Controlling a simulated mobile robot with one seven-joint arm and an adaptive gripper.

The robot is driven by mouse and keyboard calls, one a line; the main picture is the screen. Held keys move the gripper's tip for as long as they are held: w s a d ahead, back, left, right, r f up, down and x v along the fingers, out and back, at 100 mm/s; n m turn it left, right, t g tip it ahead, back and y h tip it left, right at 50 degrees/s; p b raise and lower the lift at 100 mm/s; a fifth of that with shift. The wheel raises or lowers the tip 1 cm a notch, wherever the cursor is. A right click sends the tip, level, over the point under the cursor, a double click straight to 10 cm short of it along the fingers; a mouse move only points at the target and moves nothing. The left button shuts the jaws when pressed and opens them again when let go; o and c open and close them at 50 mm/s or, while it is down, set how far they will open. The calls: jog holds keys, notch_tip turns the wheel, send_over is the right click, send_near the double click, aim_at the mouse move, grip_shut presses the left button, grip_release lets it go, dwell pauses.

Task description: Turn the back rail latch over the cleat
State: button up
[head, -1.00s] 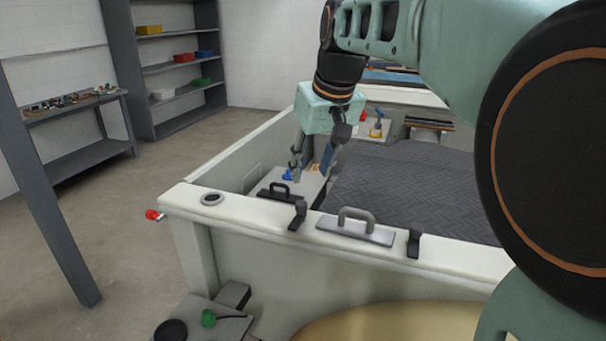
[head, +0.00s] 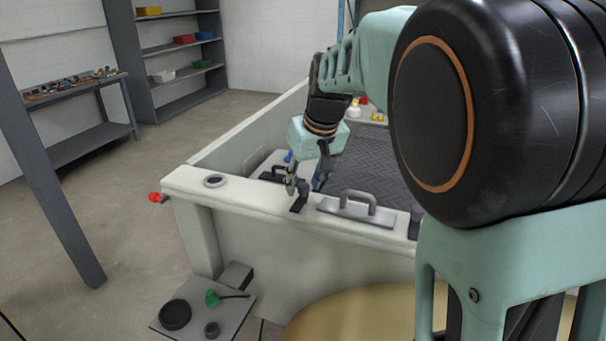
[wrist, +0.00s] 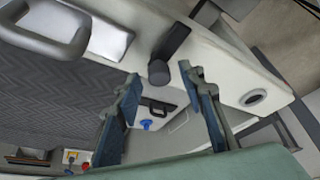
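The pale rail (head: 242,194) runs across the near end of the open-topped shell. A black latch with a round knob (head: 299,203) lies across it; it also shows in the wrist view (wrist: 172,42), knob toward the inner edge. A grey plate with a loop handle (head: 352,209) is beside it, cut off in the wrist view (wrist: 105,38). I cannot tell which part is the cleat. My gripper (head: 305,187) is over the rail's inner edge at the latch. In the wrist view its fingers (wrist: 160,78) are apart, one toward each side of the knob, nothing visibly held.
A second black latch (head: 416,223) is partly hidden by my arm. A black-handled case (wrist: 157,104) and blue knob (wrist: 146,124) are inside the shell. Open floor lies left.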

grip_shut()
jog(key=shift+d+n, duration=0.1)
jog(key=shift+n, duration=0.2)
jog(key=n+y+b, duration=0.1)
jog(key=n, duration=0.2)
jog(key=shift+w+d+g+b, duration=0.1)
jog(key=shift+w+g+b, duration=0.05)
jog(key=shift+g+b, duration=0.2)
jog(key=n+g+y, duration=0.1)
jog(key=n, duration=0.2)
jog(key=shift+w+n, duration=0.1)
jog(key=shift+n, duration=0.2)
jog(key=n+g+p, duration=0.1)
jog(key=n, duration=0.2)
jog(key=n+g+p, duration=0.1)
jog(key=n+p, duration=0.1)
jog(key=n, duration=0.1)
jog(key=shift+w+r+g+y, duration=0.1)
jog(key=shift+r+g+y, duration=0.15)
jog(key=shift+y, duration=0.15)
jog(key=n+g+p, duration=0.1)
jog(key=n, duration=0.1)
jog(key=n+p, duration=0.2)
jog(key=n, duration=0.1)
jog(key=shift+w+f+g+h+p, duration=0.1)
jog(key=shift+f+g+h+p, duration=0.05)
jog(key=shift+g+h+p, duration=0.2)
jog(key=shift+n, duration=0.3)
